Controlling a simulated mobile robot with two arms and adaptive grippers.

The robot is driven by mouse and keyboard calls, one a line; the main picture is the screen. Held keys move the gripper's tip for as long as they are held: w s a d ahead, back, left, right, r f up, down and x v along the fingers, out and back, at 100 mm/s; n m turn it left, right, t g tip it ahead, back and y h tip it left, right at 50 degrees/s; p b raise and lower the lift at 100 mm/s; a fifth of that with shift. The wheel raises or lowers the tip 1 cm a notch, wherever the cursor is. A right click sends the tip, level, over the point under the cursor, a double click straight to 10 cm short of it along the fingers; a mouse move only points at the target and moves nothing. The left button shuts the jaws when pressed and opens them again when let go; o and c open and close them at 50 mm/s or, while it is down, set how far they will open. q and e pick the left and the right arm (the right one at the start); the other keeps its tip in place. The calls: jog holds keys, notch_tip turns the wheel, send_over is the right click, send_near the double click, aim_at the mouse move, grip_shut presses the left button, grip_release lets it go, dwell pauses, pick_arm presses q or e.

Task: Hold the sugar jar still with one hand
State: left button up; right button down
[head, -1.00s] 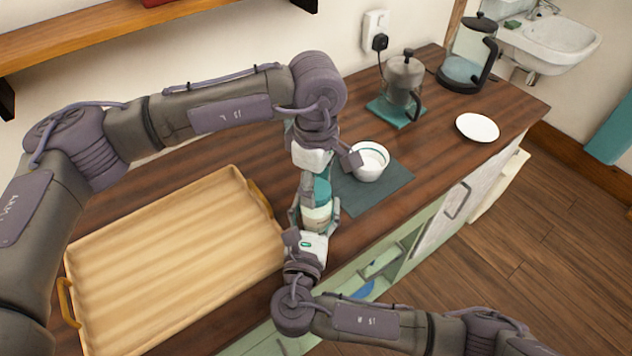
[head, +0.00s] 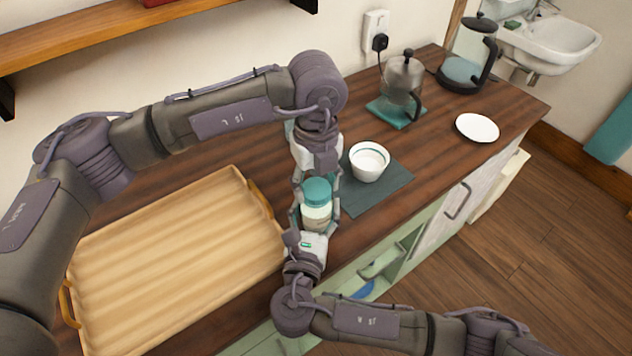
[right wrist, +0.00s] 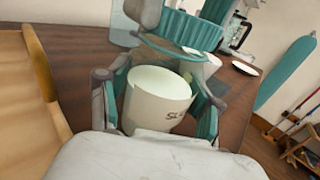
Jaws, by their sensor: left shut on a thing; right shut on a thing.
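The sugar jar (head: 317,217) is a small cream-white jar, upright over the counter between the tray and the grey mat. My right gripper (head: 316,208) is shut around its sides; in the right wrist view the jar (right wrist: 155,105) shows part of a dark label and a pale, open top. The teal ribbed lid (head: 317,190) is above the jar; in the right wrist view the lid (right wrist: 180,32) is apart from the rim. My left gripper (head: 316,180) comes from above and is shut on the lid. I cannot tell whether the jar's base touches the counter.
A wooden tray (head: 180,265) lies left of the jar. A white bowl (head: 368,162) stands on the grey mat (head: 378,193) just right. A coffee press (head: 403,85), white plate (head: 477,128) and glass kettle (head: 466,60) stand further right. The counter's front edge is close to the jar.

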aim_at(316, 188)
pick_arm(q)
jog(key=n, duration=0.7)
jog(key=shift+w, duration=0.1)
jog(key=shift+r, duration=0.3)
jog(key=shift+r, duration=0.85)
jog(key=shift+r, duration=2)
pick_arm(e)
jog(key=shift+c, duration=0.6)
grip_release()
jog(key=shift+s, duration=0.1)
